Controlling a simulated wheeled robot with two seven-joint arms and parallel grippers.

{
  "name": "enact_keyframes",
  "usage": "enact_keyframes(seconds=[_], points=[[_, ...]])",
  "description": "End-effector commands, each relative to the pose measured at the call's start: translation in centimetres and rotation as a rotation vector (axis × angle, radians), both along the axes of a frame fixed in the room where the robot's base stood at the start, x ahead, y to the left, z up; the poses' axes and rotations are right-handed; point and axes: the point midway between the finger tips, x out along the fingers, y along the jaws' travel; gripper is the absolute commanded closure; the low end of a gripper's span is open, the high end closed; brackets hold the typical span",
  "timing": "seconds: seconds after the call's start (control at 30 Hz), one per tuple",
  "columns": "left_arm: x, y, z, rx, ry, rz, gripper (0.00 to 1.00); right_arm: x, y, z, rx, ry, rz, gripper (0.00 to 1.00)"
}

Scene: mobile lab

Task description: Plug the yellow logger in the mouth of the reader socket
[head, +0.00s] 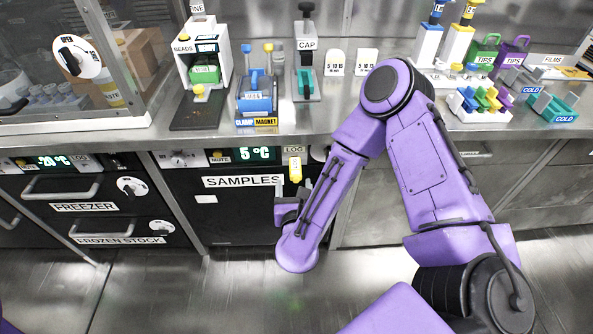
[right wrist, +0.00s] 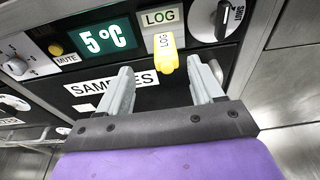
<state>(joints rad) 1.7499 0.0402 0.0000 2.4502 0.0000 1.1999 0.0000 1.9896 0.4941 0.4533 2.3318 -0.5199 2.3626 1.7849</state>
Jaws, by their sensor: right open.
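The yellow logger (head: 295,168) is at the front panel of the samples unit, directly below the LOG label (head: 294,149). In the right wrist view the logger (right wrist: 168,62) sticks out from the panel, its own small label facing up. The reader socket's mouth is not visible behind it, and I cannot tell how deep the logger sits. My right gripper (head: 294,191) is open and empty just in front of and below the logger. In the right wrist view its two fingers (right wrist: 160,82) stand apart, with the logger beyond and between their tips. My left gripper is out of view.
A 5 °C display (right wrist: 104,38) is left of the logger and a black SHUT knob (right wrist: 222,18) is close on its right. The SAMPLES door (head: 235,215) is below. The steel counter (head: 330,120) above carries racks and devices. The floor in front is clear.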

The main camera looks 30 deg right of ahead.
Motion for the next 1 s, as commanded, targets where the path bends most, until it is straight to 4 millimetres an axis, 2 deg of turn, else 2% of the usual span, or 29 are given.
enact_keyframes(seconds=[0.13,0.53,0.63,0.83,1.0], points=[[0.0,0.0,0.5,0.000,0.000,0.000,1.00,2.4,-1.7,-0.4,0.005,-0.006,-0.009,0.34],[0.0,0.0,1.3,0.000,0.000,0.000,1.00,7.0,-5.2,-2.0,0.000,0.000,-0.004,0.34],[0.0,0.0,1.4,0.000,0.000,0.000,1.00,7.6,-5.6,-2.2,0.001,0.000,-0.002,0.34],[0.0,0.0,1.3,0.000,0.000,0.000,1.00,7.7,-5.6,-2.2,0.000,0.001,-0.001,0.34],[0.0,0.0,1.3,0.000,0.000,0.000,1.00,7.7,-5.6,-2.2,0.000,0.001,-0.002,0.89]])
